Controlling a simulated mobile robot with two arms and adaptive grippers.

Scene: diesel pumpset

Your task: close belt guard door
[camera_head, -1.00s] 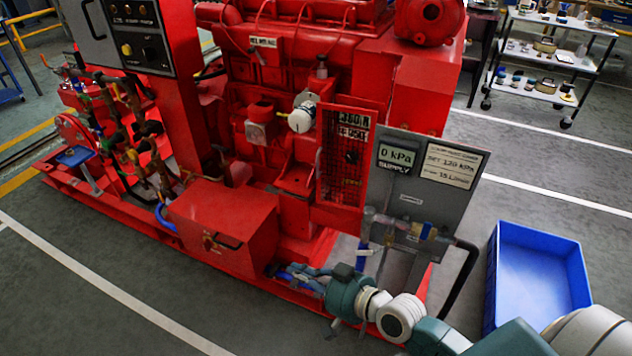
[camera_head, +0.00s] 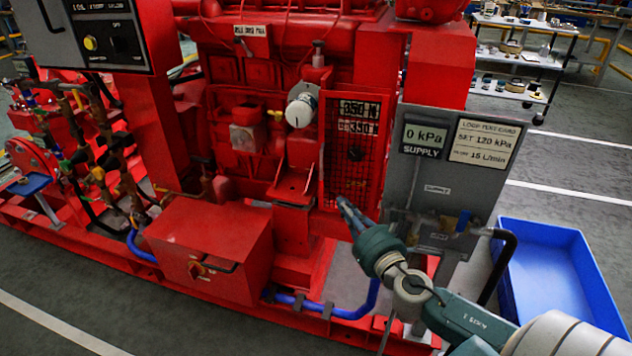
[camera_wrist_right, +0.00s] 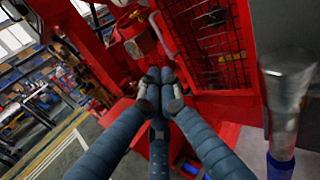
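The belt guard door (camera_head: 352,150) is a red-framed mesh panel with a label on its upper part. It stands on the red pumpset, left of the grey supply panel; I cannot tell exactly how far ajar it is. It also shows in the right wrist view (camera_wrist_right: 217,48), up and right of the fingers. Contact with the door is not clear. My left gripper is out of view.
The grey supply panel (camera_head: 447,190) with pipes and a blue-handled valve stands right of the door, near my right arm. A red box (camera_head: 205,250) is at lower left. A blue bin (camera_head: 560,275) sits on the floor at right. A shelf trolley (camera_head: 515,65) stands behind.

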